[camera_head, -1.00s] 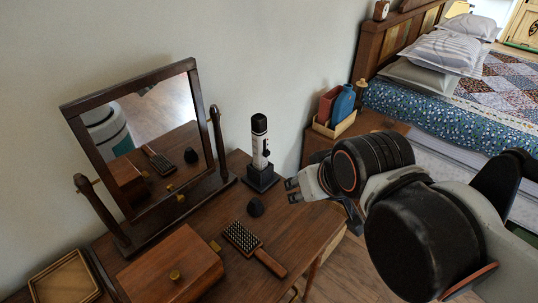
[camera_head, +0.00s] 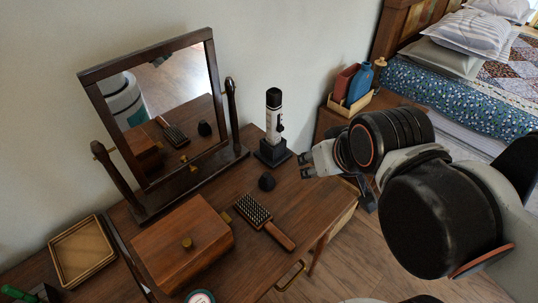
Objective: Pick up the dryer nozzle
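A small black piece (camera_head: 267,182), which looks like the dryer nozzle, sits on the wooden dressing table (camera_head: 310,205). It lies between the hairbrush and a black-and-white upright device on a dark stand. My gripper (camera_head: 306,165) is to the right of the small black piece and appears above the table's right side. Its fingertips look apart with nothing between them. It does not touch the piece.
The upright device (camera_head: 274,125) stands close behind the piece. A hairbrush (camera_head: 265,218), a wooden box (camera_head: 182,245) and a tilting mirror (camera_head: 160,110) are on the table. A wooden tray (camera_head: 82,250) is at left. A caddy with bottles (camera_head: 352,105) stands beyond my gripper.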

